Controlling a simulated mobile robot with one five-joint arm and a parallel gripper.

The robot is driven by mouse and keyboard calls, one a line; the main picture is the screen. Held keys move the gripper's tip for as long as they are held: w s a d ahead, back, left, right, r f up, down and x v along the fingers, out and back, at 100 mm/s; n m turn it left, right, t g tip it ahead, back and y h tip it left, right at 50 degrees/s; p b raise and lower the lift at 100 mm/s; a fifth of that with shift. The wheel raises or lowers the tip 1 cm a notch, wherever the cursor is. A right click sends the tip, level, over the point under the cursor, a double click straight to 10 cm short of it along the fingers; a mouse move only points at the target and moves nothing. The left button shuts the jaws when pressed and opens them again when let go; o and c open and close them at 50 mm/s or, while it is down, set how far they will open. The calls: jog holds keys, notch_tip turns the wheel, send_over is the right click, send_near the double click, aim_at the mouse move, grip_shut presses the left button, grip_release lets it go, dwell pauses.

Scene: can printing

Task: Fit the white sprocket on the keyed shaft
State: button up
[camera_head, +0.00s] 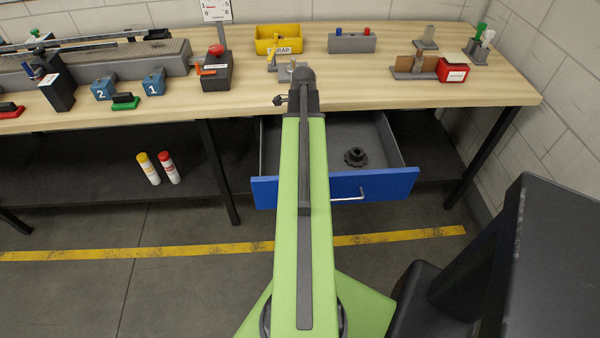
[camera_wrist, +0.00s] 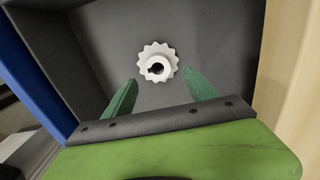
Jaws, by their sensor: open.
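The white sprocket (camera_wrist: 157,62) lies flat on the dark floor of the open drawer (camera_wrist: 105,25) in the wrist view. It has a toothed rim and a raised hub with a dark, notched bore. My gripper (camera_wrist: 162,77) is open, with its two green fingers apart and pointing toward the sprocket, one to each side below it in the picture. Nothing is between the fingers. In the head view my green arm covers part of the drawer, and the white sprocket is hidden. I cannot clearly make out the keyed shaft; small grey fixtures on the bench are partly covered by my arm.
A dark sprocket (camera_head: 356,157) lies in the drawer's right part. The blue drawer front (camera_head: 375,185) sticks out below the wooden bench (camera_head: 380,92). A yellow scrap bin (camera_head: 279,38), a red-button box (camera_head: 216,72) and a red box (camera_head: 453,70) stand on the bench.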

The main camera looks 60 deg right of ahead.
jog(key=f+b, duration=0.6)
jog(key=f, duration=0.1)
jog(key=shift+s+a+f, duration=0.15)
jog(key=shift+a+f, duration=0.05)
jog(key=shift+f, duration=0.1)
jog(key=shift+r, duration=0.2)
grip_shut()
